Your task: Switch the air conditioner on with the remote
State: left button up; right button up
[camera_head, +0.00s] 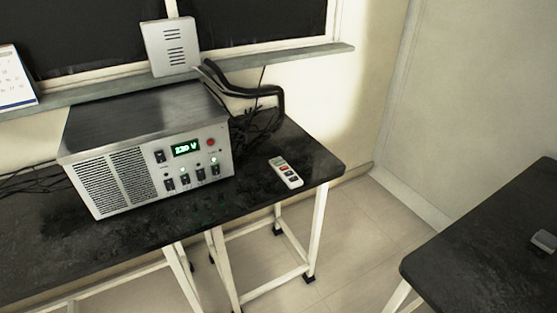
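The remote (286,173) is a small white handset with dark and red buttons. It lies flat on the dark table (318,160), near its right end and to the right of a metal box. No air conditioner can be made out for certain in this view. Neither of my grippers is in view.
A metal power unit (150,150) with a green display stands on the table. Black cables (262,125) lie between it and the remote. A white vented box (171,47) stands by the window sill. A second dark table (490,250) is at right, with a gap between.

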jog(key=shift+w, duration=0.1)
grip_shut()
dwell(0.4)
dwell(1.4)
